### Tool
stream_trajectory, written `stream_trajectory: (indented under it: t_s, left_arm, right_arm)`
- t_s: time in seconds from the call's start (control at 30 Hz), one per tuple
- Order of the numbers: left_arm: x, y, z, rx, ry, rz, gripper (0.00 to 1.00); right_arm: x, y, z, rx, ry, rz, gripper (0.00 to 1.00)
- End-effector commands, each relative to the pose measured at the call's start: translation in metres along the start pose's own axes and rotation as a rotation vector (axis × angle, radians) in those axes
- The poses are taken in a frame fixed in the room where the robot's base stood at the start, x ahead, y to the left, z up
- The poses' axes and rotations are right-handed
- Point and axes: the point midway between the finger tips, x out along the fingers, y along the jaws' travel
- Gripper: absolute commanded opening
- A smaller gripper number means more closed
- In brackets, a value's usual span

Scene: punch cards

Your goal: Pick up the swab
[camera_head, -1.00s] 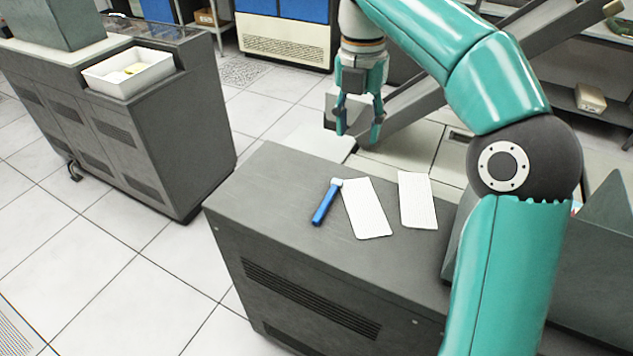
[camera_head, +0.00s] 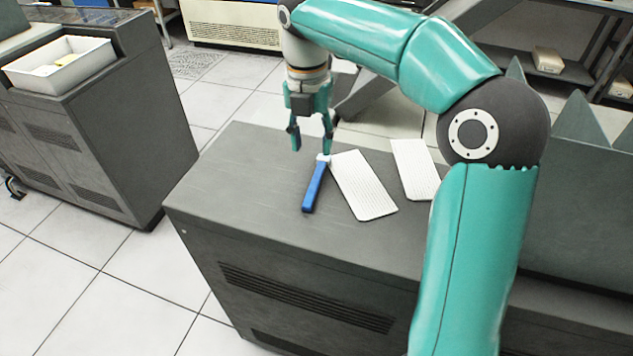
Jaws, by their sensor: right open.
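The swab (camera_head: 314,187) has a blue handle and a small white head at its far end. It lies on the dark grey cabinet top (camera_head: 240,190), close to the left edge of a white punch card (camera_head: 362,186). My right gripper (camera_head: 311,148) is open and points down, with nothing between its fingers. In the picture its fingertips are just beyond the swab's white head; the right fingertip appears close to the head. I cannot tell the exact height of the fingers over the cabinet top. My left gripper is not in view.
A second white punch card (camera_head: 416,168) lies to the right, partly behind my right arm. Another grey cabinet (camera_head: 140,130) with a white tray (camera_head: 60,65) stands at the left, across a floor gap. The cabinet top left of the swab is clear.

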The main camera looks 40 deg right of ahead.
Motion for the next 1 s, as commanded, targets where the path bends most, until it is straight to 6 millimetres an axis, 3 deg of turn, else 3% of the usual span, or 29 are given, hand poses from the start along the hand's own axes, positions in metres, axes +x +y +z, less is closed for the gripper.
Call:
stream_trajectory:
  t_s: [0.1, 0.37, 0.7, 1.0]
  left_arm:
    - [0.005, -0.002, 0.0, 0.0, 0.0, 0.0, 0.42]
    - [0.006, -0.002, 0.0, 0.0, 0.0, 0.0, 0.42]
    - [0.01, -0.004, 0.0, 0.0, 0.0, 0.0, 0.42]
    - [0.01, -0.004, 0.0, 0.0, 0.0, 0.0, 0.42]
  right_arm:
    - [0.02, -0.001, 0.0, 0.002, 0.001, -0.001, 0.48]
    - [0.036, -0.002, 0.001, 0.002, -0.001, 0.0, 0.48]
    - [0.079, -0.006, 0.002, 0.001, 0.0, 0.0, 0.48]
    - [0.084, -0.005, 0.002, 0.001, -0.001, 0.001, 0.48]
